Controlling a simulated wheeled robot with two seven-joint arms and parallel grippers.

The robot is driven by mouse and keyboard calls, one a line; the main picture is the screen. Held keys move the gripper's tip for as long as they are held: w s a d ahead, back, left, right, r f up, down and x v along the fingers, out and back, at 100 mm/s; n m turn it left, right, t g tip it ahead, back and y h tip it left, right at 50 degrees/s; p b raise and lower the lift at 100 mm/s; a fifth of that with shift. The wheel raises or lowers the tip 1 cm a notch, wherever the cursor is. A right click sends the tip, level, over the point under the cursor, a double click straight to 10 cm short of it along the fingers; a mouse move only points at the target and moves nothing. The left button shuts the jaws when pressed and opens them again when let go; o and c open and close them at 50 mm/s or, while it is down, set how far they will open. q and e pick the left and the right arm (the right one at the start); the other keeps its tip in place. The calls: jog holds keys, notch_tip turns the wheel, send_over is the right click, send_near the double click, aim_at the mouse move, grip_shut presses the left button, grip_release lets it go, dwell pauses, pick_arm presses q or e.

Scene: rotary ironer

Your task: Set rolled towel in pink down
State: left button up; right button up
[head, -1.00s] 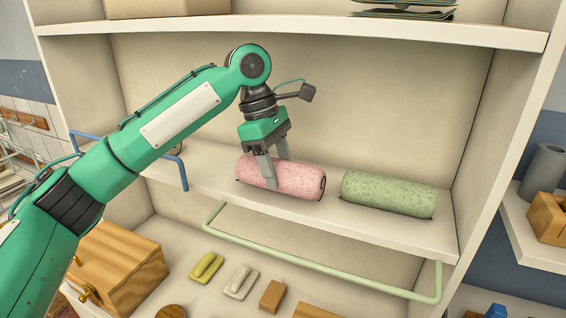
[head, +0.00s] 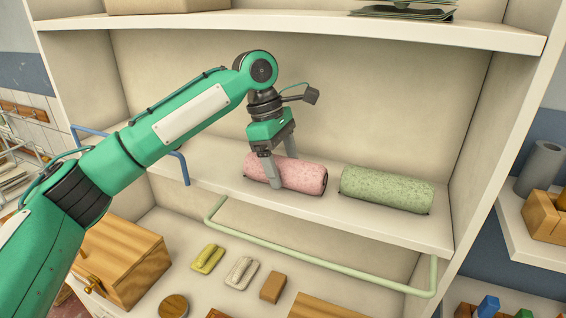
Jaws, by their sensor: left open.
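The pink rolled towel (head: 306,174) lies on its side on the middle shelf, apparently resting on the board. My left gripper (head: 281,173) points down over its left half with open jaws. One finger is in front of the towel and the other is behind it, its tip hidden by the roll. I cannot tell whether the fingers touch the cloth. A green rolled towel (head: 387,189) lies just to the right, with a narrow gap between the two. My right gripper is out of view.
A pale green rail (head: 318,263) runs below the shelf's front edge, and a blue rail (head: 130,144) stands at left. Brushes, blocks and a wooden box (head: 122,262) are on the lower shelf. An upper shelf (head: 300,28) hangs above my wrist.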

aim_at(278, 158)
pick_arm(q)
jog(key=shift+w+r, duration=0.1)
jog(key=shift+r, duration=0.3)
jog(key=shift+w+a+r+b, duration=0.15)
jog(key=shift+a+r+b, duration=0.25)
jog(key=shift+r, duration=0.15)
jog(key=shift+w+a+r+b, duration=0.15)
jog(key=shift+a+r+b, duration=0.2)
jog(key=shift+r, duration=0.15)
jog(key=w+a, duration=0.1)
jog(key=a, duration=0.2)
jog(key=w+a+b, duration=0.1)
jog(key=a, duration=0.2)
jog(key=w+a+b, duration=0.1)
jog(key=w+a, duration=0.1)
jog(key=a, duration=0.1)
jog(key=shift+a, duration=0.25)
jog(key=shift+w+a+r, duration=0.1)
jog(key=shift+a, duration=0.35)
